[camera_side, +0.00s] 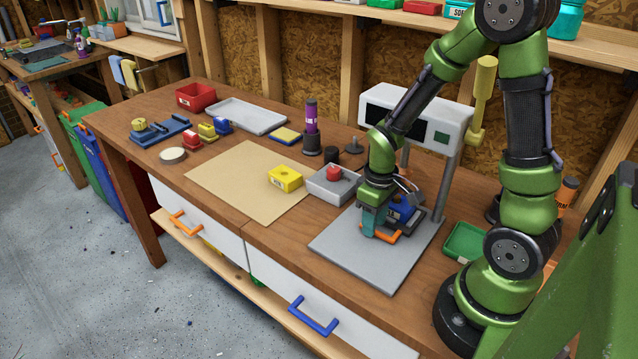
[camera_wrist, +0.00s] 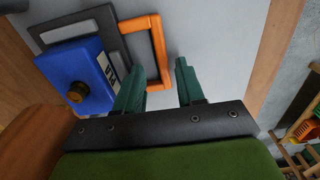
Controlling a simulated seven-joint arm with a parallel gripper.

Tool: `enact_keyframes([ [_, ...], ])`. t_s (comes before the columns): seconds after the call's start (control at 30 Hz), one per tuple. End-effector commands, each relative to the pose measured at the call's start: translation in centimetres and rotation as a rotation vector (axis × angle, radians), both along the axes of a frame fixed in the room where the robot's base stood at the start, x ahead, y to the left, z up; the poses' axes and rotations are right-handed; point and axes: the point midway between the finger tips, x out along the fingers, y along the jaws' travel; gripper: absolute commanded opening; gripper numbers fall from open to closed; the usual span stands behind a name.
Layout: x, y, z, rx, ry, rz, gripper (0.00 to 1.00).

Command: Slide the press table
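The press has a white head (camera_side: 432,128) above a grey base plate (camera_side: 375,262). The dark grey press table (camera_wrist: 88,28) lies on the plate, with an orange handle (camera_wrist: 158,48) at one end; the handle (camera_side: 386,238) also shows in the side view. A blue block (camera_wrist: 78,72) with a round brass-coloured knob and a white label sits on the table; it also shows in the side view (camera_side: 402,208). My gripper (camera_wrist: 158,70) is open, with the handle's outer bar between its green fingertips in the picture. Contact cannot be told. In the side view my gripper (camera_side: 374,222) is low over the plate.
A grey tray with a red knob (camera_side: 333,173) and a yellow block (camera_side: 285,178) stand left of the plate. A green tray (camera_side: 464,240) is to its right. The press post (camera_side: 446,188) rises close behind. The plate's front part is bare.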

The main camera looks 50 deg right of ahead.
Motion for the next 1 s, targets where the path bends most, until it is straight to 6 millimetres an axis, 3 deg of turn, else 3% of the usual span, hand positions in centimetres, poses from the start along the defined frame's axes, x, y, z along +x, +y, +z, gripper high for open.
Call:
enact_keyframes([
  [0.6, 0.1, -0.1, 13.4, -0.003, -0.008, -0.001, 0.38],
  [0.8, 0.0, -0.1, 15.8, -0.003, -0.005, 0.000, 0.38],
  [1.0, 0.0, -0.1, 16.4, -0.002, -0.003, 0.000, 0.38],
])
